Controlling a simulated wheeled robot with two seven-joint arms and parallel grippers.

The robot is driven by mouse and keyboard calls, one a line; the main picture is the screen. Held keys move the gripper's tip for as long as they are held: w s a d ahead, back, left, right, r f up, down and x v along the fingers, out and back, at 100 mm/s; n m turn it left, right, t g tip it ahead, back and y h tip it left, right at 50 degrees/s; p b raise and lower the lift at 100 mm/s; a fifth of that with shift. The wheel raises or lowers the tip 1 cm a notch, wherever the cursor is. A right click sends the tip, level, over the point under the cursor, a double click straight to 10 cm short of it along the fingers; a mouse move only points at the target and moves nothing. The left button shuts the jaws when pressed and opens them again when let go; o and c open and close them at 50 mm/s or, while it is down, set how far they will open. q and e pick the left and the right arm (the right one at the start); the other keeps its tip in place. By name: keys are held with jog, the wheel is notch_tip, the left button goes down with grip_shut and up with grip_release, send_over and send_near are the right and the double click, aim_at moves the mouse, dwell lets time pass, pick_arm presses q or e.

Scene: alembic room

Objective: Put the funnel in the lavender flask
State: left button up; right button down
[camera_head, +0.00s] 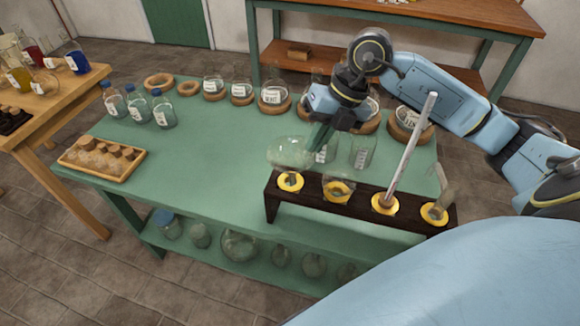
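My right gripper (319,138) reaches in from the right over the middle of the green table. It appears shut on a clear glass piece, which looks like the funnel (288,153); it hangs tilted at the fingertips, above the dark rack's left end. Several round labelled flasks stand on cork rings along the table's back edge, among them one at the middle (273,95) and one at the right (411,117). The labels are too small to read surely, so I cannot tell which is the lavender flask. My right arm partly hides some flasks. My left gripper is not in view.
Small bottles (163,110), empty cork rings (159,81) and a wooden tray (78,164) are left. The table's left-middle (215,145) is clear.

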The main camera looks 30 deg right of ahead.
notch_tip(320, 180, up, 8)
jog(key=p, duration=0.5)
jog(key=shift+p, duration=0.4)
dwell(0.3)
